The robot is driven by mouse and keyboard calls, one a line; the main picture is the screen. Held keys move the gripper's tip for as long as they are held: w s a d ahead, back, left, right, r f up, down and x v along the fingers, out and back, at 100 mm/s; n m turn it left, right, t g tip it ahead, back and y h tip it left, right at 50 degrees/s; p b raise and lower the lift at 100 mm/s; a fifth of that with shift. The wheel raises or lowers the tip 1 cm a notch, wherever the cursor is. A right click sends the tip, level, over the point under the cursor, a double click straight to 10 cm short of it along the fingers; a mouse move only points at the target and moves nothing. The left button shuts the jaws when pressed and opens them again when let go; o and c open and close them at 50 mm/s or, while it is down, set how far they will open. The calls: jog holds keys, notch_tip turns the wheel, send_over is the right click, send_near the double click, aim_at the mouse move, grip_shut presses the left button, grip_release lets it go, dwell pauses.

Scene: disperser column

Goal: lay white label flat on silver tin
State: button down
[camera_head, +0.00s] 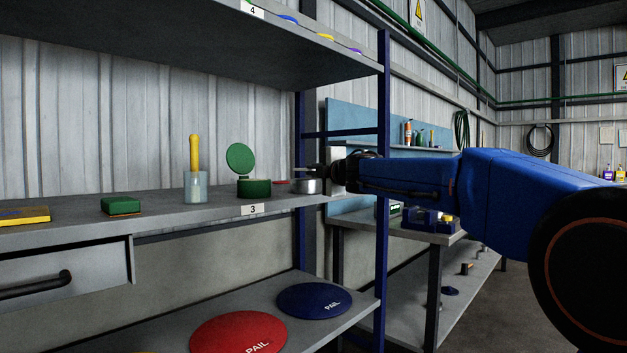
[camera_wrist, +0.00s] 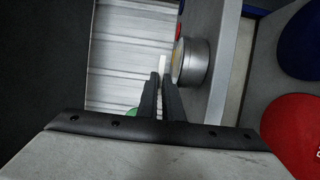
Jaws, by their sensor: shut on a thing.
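The silver tin (camera_head: 306,187) stands on the shelf marked 3, near its right end. It also shows in the wrist view (camera_wrist: 194,62), just right of my fingertips. My gripper (camera_head: 310,169) reaches in from the right, with its fingers just above the tin. In the wrist view my gripper (camera_wrist: 161,78) is shut on the white label (camera_wrist: 162,62), a small pale strip beyond the fingertips. The label is seen nearly edge-on, close to the tin's top; I cannot tell if they touch. The label cannot be made out in the head view.
Left of the tin stand a green tin with a raised round lid (camera_head: 240,159), a glass with a yellow-handled tool (camera_head: 195,165) and a green block (camera_head: 121,205). A red disc (camera_head: 280,183) lies behind. A blue shelf post (camera_head: 384,200) rises near my arm.

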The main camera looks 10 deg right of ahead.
jog(key=shift+f, duration=1.25)
jog(key=shift+f, duration=0.1)
jog(key=c, duration=1.9)
grip_release()
jog(key=v, duration=1.2)
jog(key=shift+s, duration=0.1)
